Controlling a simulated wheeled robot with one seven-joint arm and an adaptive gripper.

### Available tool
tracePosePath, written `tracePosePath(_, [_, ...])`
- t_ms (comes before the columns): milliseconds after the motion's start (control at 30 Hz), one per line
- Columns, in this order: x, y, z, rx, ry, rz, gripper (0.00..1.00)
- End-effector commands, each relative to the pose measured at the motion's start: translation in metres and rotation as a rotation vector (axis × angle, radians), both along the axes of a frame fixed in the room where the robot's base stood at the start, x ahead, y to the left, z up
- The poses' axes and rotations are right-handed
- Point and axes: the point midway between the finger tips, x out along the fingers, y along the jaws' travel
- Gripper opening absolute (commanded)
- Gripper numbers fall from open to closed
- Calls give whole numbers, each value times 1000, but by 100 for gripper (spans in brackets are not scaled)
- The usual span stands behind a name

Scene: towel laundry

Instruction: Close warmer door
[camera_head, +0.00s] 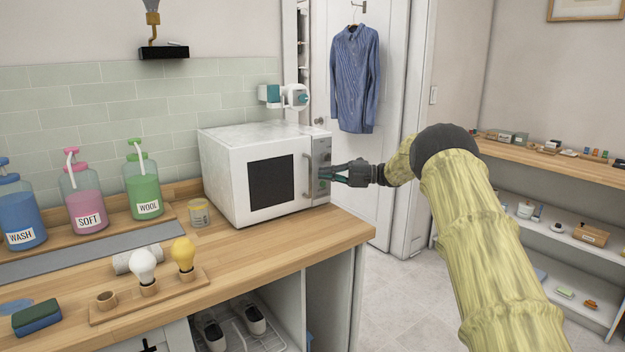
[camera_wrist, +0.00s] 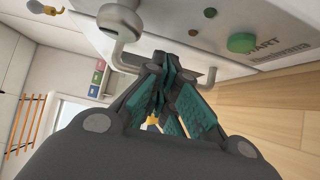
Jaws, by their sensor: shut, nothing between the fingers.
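The white warmer (camera_head: 225,165) stands on the wooden counter. Its door (camera_head: 271,182), with a dark window and a vertical metal handle, looks flush with the front in the head view. My gripper (camera_head: 338,172) is beside the control panel at the warmer's right side, with its fingers shut and empty. In the wrist view my fingertips (camera_wrist: 178,65) are close together near the metal handle (camera_wrist: 122,40). The green START button (camera_wrist: 241,43) shows to their right. I cannot tell whether the fingers touch the handle or panel.
WASH, SOFT and WOOL bottles (camera_head: 143,180) stand at the left. A small jar (camera_head: 199,213) sits close to the warmer. A bulb holder (camera_head: 146,291) and sponge (camera_head: 37,316) lie nearer the front. Floor (camera_head: 395,290) is open right of the counter.

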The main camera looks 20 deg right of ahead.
Motion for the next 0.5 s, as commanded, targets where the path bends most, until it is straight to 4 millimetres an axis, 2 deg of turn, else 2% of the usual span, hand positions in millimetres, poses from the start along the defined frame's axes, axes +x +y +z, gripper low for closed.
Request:
tracePosePath(133, [-1, -7, -1, 0, 0, -7, 0])
tracePosePath(500, [-1, -7, -1, 0, 1, -7, 0])
